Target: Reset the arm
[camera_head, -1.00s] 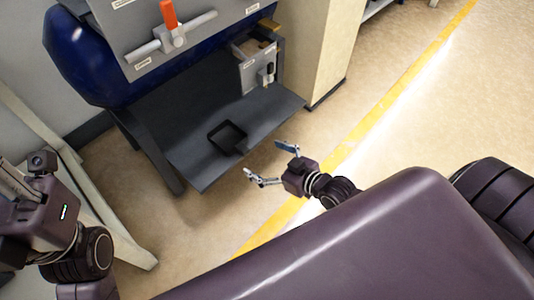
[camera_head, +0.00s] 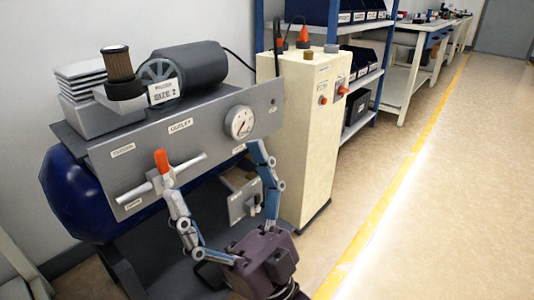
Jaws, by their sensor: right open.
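My right gripper (camera_head: 222,196) shows at the lower middle of the head view. Its two long jointed fingers are spread wide and point up, with nothing between them that I can tell. It is in front of a grey machine panel (camera_head: 97,158) with a gauge (camera_head: 239,122) and an orange-handled valve (camera_head: 162,162). The left finger shows close to the valve, the right one below the gauge; I cannot tell whether either touches. My left gripper is not in view.
A blue tank (camera_head: 68,196) lies behind the panel, with a motor (camera_head: 187,73) on top. A cream cabinet (camera_head: 310,160) stands to the right, before shelves with dark bins (camera_head: 357,56). The floor (camera_head: 440,190) at right is open, with a yellow line.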

